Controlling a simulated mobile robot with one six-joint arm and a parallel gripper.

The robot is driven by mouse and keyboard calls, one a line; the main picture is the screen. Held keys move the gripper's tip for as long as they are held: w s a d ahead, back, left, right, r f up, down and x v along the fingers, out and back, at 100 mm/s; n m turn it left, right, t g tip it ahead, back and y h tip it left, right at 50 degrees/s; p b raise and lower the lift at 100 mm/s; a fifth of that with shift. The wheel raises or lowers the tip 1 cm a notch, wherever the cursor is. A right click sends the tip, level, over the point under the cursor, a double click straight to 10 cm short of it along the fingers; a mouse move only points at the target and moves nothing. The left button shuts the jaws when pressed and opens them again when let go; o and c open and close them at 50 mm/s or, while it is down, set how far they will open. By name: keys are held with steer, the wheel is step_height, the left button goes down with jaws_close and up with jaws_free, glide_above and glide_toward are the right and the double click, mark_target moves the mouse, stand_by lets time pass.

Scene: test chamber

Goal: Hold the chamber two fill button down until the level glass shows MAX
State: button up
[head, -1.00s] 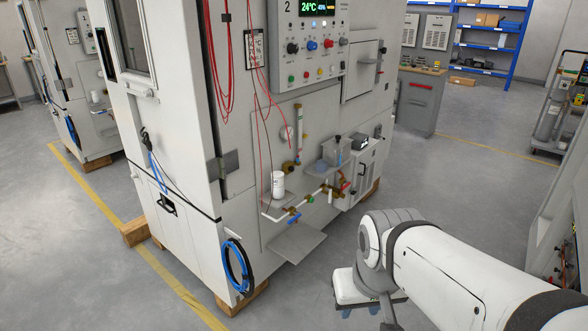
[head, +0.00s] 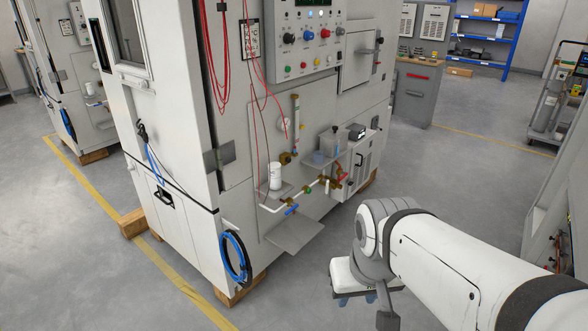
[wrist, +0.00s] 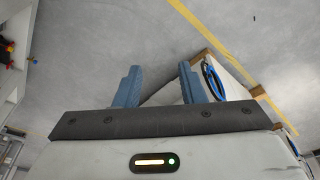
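The chamber (head: 236,140) is a tall white cabinet at centre left in the head view. Its control panel (head: 318,42) holds knobs and a row of small coloured buttons, including a green one (head: 287,78). Labels are too small to read, so I cannot tell which is the fill button. A slim upright tube that looks like the level glass (head: 296,122) is on the front below the panel; its level is unreadable. My gripper (head: 357,300) hangs low, right of the chamber and well away from the panel. In the wrist view its two blue fingers (wrist: 157,88) stand apart, empty.
A metal shelf (head: 294,235) juts low from the chamber front, below pipes and valves (head: 310,190). Red cables (head: 221,70) hang down the front. A blue coiled hose (head: 235,258) is at the lower left. Open floor (head: 460,165) lies to the right.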

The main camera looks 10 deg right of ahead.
steer(key=shift+c, duration=0.2)
jaws_close()
stand_by(1.5)
